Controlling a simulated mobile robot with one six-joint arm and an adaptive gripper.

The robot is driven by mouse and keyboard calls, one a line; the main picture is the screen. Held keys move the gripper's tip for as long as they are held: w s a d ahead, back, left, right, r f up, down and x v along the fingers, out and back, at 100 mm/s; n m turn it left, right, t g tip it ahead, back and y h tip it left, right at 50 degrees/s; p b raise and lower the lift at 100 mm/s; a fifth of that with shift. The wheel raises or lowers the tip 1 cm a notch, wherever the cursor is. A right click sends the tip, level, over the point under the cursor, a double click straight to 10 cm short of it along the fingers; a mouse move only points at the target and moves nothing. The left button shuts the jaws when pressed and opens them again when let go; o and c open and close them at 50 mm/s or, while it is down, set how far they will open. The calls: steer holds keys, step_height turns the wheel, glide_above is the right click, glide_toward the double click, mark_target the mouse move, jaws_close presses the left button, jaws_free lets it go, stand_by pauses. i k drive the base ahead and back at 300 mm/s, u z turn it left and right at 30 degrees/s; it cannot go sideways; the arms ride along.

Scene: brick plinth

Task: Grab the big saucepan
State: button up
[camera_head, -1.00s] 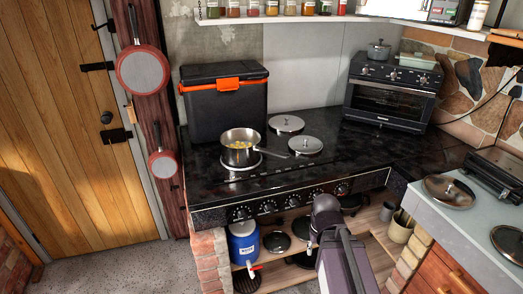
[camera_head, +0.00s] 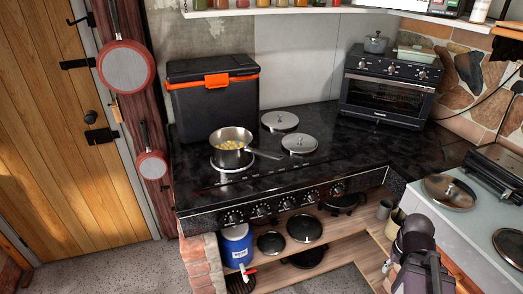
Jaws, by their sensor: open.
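A steel saucepan (camera_head: 231,158) with a long handle stands upright at the left of the black cooktop. It has yellow pieces of food in it, and its handle (camera_head: 264,154) points right. A smaller grey pot with a lid (camera_head: 376,43) stands on top of the toaster oven at the back right. Part of my arm shows at the lower right, in front of the counter and well apart from the saucepan. My gripper is not in view.
A black cooler box (camera_head: 213,103) with an orange latch stands close behind the saucepan. Flat lids (camera_head: 299,144) lie to its right. The toaster oven (camera_head: 387,90) is farther right. The cooktop's front is clear.

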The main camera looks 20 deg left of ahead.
mark_target(231, 146)
steer(key=z, duration=0.9)
steer(key=k, duration=0.85)
steer(key=u, duration=2.25)
steer(key=i, duration=0.15)
steer(key=z, duration=0.6)
